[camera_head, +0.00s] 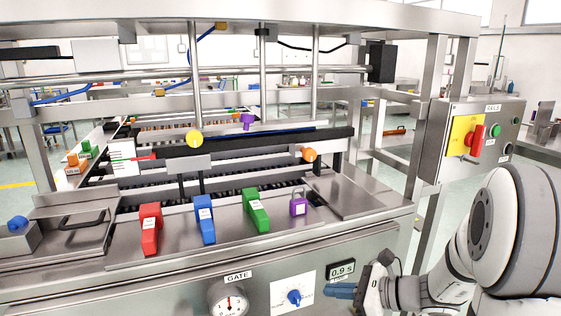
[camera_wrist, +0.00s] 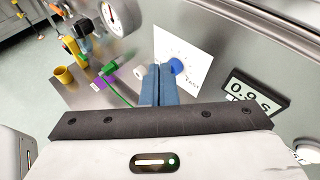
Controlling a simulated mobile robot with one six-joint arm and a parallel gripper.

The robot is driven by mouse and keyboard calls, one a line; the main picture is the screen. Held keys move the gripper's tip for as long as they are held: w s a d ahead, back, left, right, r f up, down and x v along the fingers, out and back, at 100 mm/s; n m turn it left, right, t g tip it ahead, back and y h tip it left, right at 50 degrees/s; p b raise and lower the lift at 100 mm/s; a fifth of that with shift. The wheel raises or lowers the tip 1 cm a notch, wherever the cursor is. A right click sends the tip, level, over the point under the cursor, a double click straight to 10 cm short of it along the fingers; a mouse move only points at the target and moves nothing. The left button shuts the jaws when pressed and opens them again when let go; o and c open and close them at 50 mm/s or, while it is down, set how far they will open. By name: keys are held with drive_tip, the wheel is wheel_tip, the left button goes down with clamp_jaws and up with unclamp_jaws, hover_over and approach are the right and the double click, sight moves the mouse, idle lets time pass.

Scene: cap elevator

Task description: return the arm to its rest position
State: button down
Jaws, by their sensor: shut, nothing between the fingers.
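My gripper (camera_head: 340,290) is at the lower right in the head view, in front of the machine's front panel (camera_head: 371,261), with my arm coming in from the right. Its blue fingers are together and empty in the wrist view (camera_wrist: 159,84). Beyond the fingertips in that view are a white dial plate and a blue knob (camera_wrist: 177,66), partly beside the fingers. In the head view the blue knob (camera_head: 294,297) is left of the gripper. I cannot tell whether the fingers touch the panel.
A display reading 0.9 s (camera_head: 341,270) is just above the gripper. A gate gauge (camera_head: 229,300) is further left. Red (camera_head: 150,228), blue (camera_head: 205,222), green (camera_head: 256,210) and purple (camera_head: 298,204) tagged pieces stand on the ledge.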

drive_tip(key=s+a+r+n+g+h+p, duration=0.2)
drive_tip(key=s+r+n+g+h+p, duration=0.1)
drive_tip(key=s+n, duration=0.35)
drive_tip(key=s+a+r+n+g+h+p, duration=0.2)
drive_tip(key=s+r+n+g+h+p, duration=0.15)
drive_tip(key=s+n, duration=0.3)
drive_tip(key=s+d+r+n+t+h+p, duration=0.2)
drive_tip(key=d+r+n+h, duration=0.3)
drive_tip(key=n, duration=0.4)
drive_tip(key=shift+s+d+r+n+t+h+p, duration=0.35)
drive_tip(key=shift+s+d+r+p, duration=0.25)
drive_tip(key=shift+r, duration=0.2)
